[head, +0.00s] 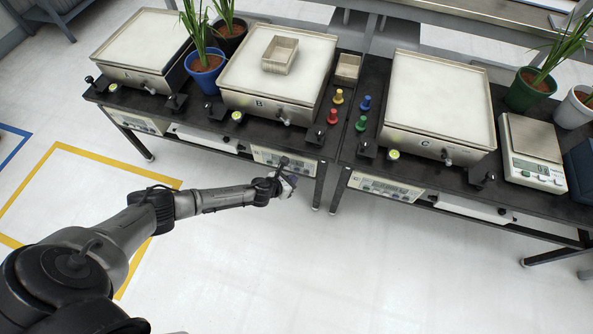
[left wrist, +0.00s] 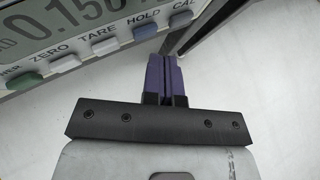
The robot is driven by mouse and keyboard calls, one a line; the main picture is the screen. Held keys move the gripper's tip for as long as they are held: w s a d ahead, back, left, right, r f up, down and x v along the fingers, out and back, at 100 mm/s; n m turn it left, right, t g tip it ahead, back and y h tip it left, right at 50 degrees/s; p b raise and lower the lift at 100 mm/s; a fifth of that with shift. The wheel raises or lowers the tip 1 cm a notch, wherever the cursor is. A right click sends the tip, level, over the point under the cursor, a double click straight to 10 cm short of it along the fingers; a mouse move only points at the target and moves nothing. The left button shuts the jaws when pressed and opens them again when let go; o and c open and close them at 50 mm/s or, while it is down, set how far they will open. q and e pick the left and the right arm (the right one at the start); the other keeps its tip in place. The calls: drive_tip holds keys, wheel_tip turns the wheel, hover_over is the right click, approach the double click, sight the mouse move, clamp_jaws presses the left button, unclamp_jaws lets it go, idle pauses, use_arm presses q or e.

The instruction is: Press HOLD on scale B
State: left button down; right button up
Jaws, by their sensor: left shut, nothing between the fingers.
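Scale B (head: 232,85) is a large pale-topped platform scale on the black bench, with its control panel (head: 270,160) below the bench's front edge. In the left wrist view the panel's display (left wrist: 60,22) reads about 0.150, its end cut off. Under it are a green button, ZERO, TARE, the blue-grey HOLD button (left wrist: 146,32) and CAL. My left gripper (head: 291,184) is just in front of this panel. Its purple fingers (left wrist: 165,58) are shut and empty. The tips appear just below HOLD, slightly towards CAL; I cannot tell their distance from the panel. My right gripper is not in view.
A beige tray (head: 272,62) sits on scale B. Scale A (head: 110,67) with potted plants is left; scale C (head: 400,125) and a small balance (head: 535,172) are right. Coloured weights (head: 333,117) stand between B and C. The floor in front is clear.

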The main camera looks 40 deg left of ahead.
use_arm(q)
drive_tip(key=shift+s+d+p, duration=0.25)
drive_tip(key=shift+s+d, duration=0.05)
drive_tip(key=shift+s, duration=0.45)
drive_tip(key=shift+s+d+p, duration=0.25)
drive_tip(key=shift+s+d, duration=0.1)
drive_tip(key=shift+s, duration=0.45)
drive_tip(key=shift+s+d+p, duration=0.25)
drive_tip(key=shift+s+d, duration=0.05)
drive_tip(key=shift+s, duration=0.45)
